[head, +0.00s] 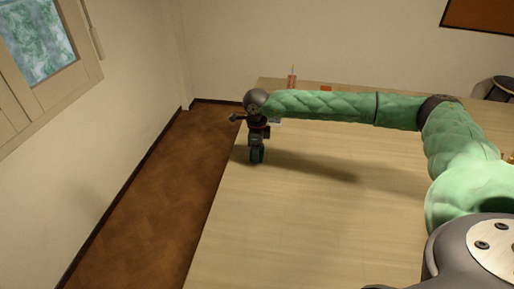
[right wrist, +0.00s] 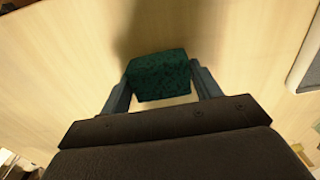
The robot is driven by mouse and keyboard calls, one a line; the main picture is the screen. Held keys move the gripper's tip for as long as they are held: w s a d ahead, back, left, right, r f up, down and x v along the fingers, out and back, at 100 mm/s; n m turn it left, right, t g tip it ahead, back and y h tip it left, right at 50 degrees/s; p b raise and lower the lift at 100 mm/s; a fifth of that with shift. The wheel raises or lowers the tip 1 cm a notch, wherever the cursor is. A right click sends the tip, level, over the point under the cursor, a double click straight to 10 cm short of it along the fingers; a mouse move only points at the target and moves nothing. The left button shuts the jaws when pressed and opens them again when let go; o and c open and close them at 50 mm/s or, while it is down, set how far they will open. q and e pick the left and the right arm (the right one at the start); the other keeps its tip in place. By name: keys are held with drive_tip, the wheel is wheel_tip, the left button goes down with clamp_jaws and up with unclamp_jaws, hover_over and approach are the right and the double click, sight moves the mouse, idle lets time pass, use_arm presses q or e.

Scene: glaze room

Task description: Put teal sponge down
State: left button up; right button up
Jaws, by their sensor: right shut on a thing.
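The teal sponge (right wrist: 158,75) is a dark teal block between the two fingers of my right gripper (right wrist: 160,85) in the right wrist view. The fingers press on its left and right sides. In the head view my right gripper (head: 257,155) points down near the left edge of the table, and the sponge is hard to tell apart from the fingers there. A shadow lies on the wood beside it; I cannot tell whether the sponge touches the table. My left gripper is not in view.
The pale wooden table (head: 300,215) is mostly bare in front of and right of the gripper. Its left edge is close, with brown floor (head: 150,210) beyond. A red item with a thin upright part (head: 292,80) and a small orange item (head: 326,88) are at the far edge.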

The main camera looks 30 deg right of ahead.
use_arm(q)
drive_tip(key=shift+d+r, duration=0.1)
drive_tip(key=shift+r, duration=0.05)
use_arm(e)
drive_tip(key=shift+f, duration=0.15)
drive_tip(key=o, duration=0.9)
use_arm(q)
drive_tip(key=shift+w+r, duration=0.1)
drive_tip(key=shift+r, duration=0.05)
